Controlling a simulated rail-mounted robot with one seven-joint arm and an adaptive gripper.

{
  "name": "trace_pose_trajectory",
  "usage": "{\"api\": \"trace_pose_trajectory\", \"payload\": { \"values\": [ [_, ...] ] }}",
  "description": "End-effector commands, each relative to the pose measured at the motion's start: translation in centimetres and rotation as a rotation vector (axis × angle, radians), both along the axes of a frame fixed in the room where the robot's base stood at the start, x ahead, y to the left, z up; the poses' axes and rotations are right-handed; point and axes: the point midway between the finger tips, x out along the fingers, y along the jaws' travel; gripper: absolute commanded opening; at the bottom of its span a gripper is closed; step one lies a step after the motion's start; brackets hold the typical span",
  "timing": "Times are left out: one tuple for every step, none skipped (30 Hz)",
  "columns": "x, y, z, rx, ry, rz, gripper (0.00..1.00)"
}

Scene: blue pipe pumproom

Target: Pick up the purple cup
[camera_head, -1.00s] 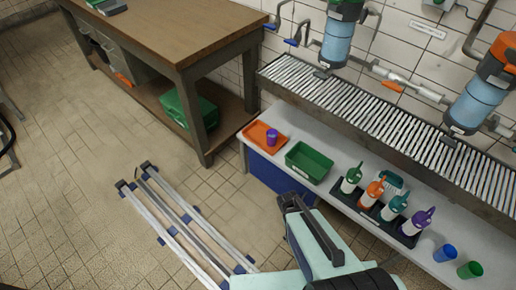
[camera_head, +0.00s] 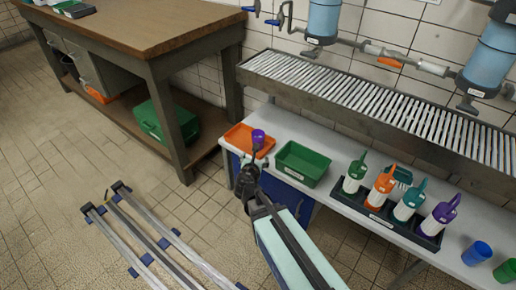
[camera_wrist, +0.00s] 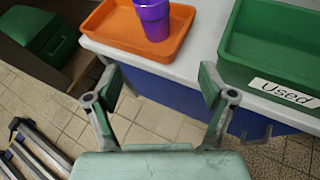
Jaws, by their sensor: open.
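The purple cup (camera_head: 258,137) stands upright in the orange tray (camera_head: 237,136) at the left end of the grey bench. In the wrist view the cup (camera_wrist: 153,18) is at the top centre, in the orange tray (camera_wrist: 110,30), with its upper part cut off by the frame. My gripper (camera_wrist: 160,85) is open and empty, its two fingers spread, and it is short of the bench edge with the cup beyond it. In the head view my gripper (camera_head: 250,178) is in front of the bench, just below the tray, and its fingers are hard to make out.
A green bin (camera_head: 302,164) labelled "Used" in the wrist view stands right of the tray. A black rack (camera_head: 385,215) holds several bottles. A blue cup (camera_head: 477,253) and a green cup (camera_head: 506,271) stand further right. A slatted metal shelf (camera_head: 370,95) runs above the bench.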

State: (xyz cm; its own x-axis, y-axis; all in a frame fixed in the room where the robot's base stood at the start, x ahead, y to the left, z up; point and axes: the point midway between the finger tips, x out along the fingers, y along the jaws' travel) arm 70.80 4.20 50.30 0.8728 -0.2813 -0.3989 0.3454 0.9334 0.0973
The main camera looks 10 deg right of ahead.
Motion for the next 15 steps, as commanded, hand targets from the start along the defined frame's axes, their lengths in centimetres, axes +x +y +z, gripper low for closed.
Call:
{"api": "trace_pose_trajectory", "payload": {
  "values": [
    [0.3,0.3,0.1,-0.031,-0.002,0.024,0.82],
    [0.5,0.3,0.2,-0.044,-0.002,0.035,0.82],
    [0.7,0.4,0.3,-0.056,-0.002,0.043,0.82],
    [0.9,0.4,0.2,-0.061,-0.002,0.046,0.82],
    [1.1,0.3,0.2,-0.064,-0.002,0.048,0.82],
    [1.5,0.2,0.0,-0.065,-0.001,0.047,0.82],
    [1.8,0.1,-0.2,-0.064,-0.002,0.047,0.82],
    [2.2,0.0,-0.3,-0.063,-0.002,0.046,0.82],
    [2.8,-0.1,-0.6,-0.062,-0.001,0.045,0.82],
    [3.2,-0.3,-0.8,-0.061,-0.001,0.045,0.82],
    [3.7,-0.4,-1.1,-0.06,-0.002,0.044,0.82],
    [4.4,-0.6,-1.4,-0.06,-0.002,0.044,0.82],
    [5.0,-0.8,-1.6,-0.06,-0.002,0.043,0.82],
    [5.5,-1.0,-1.9,-0.061,-0.001,0.043,0.82],
    [6.2,-1.1,-2.2,-0.061,-0.001,0.043,0.82]
  ]
}}
